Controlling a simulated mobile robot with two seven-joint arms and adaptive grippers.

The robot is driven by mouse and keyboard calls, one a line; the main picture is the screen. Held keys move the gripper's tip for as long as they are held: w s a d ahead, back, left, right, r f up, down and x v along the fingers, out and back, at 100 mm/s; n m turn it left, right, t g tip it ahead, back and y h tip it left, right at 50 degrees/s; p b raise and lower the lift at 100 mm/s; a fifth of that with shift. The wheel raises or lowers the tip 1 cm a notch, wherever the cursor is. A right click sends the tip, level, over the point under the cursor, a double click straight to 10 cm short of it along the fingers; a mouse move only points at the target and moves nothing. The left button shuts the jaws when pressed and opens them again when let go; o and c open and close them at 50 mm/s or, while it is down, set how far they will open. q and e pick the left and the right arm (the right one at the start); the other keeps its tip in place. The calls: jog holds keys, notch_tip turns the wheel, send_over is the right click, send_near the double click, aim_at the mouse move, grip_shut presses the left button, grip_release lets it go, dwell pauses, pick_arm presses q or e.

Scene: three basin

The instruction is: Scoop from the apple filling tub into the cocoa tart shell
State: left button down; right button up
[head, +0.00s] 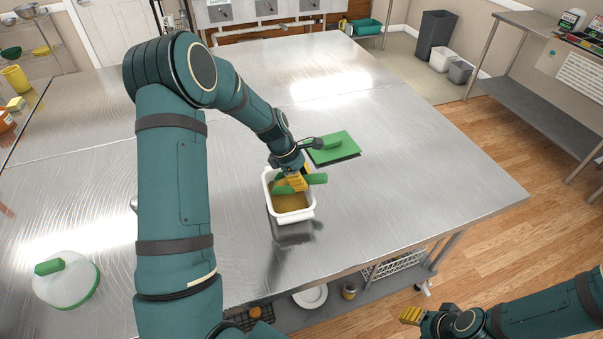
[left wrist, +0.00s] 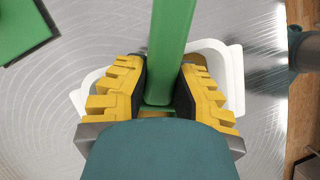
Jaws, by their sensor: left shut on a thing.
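The white tub (head: 313,208) with tan-brown filling (head: 290,203) stands on the steel table; its white rim (left wrist: 232,72) also shows in the left wrist view. My left gripper (head: 294,182) is over the tub, shut on a green-handled tool (head: 317,179). The green handle (left wrist: 172,45) runs between the yellow fingers (left wrist: 160,95) in the left wrist view. I cannot make out a cocoa tart shell.
A white, green-handled round object (head: 68,283) sits at the left. The right side of the steel table (head: 430,170) is clear.

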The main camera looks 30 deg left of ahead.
aim_at(312, 176)
pick_arm(q)
jog(key=shift+w+d+r+y+p, duration=0.1)
jog(key=shift+d+r+y+p, duration=0.3)
jog(key=shift+p, duration=0.75)
jog(key=shift+f+g+y, duration=0.25)
jog(key=shift+g+y, duration=0.15)
jog(key=shift+y, duration=0.2)
jog(key=shift+w+d+r+y, duration=0.2)
jog(key=shift+d+r+y, duration=0.15)
jog(key=shift+y, duration=0.05)
jog(key=shift+w+d+r+g+y, duration=0.1)
jog(key=shift+d+r+g+y, duration=0.2)
jog(key=shift+r+y, duration=0.3)
jog(key=shift+w+d+r+g+y, duration=0.1)
jog(key=shift+d+r+g+y, duration=0.15)
jog(key=shift+r+y, duration=0.3)
jog(key=shift+r, duration=0.1)
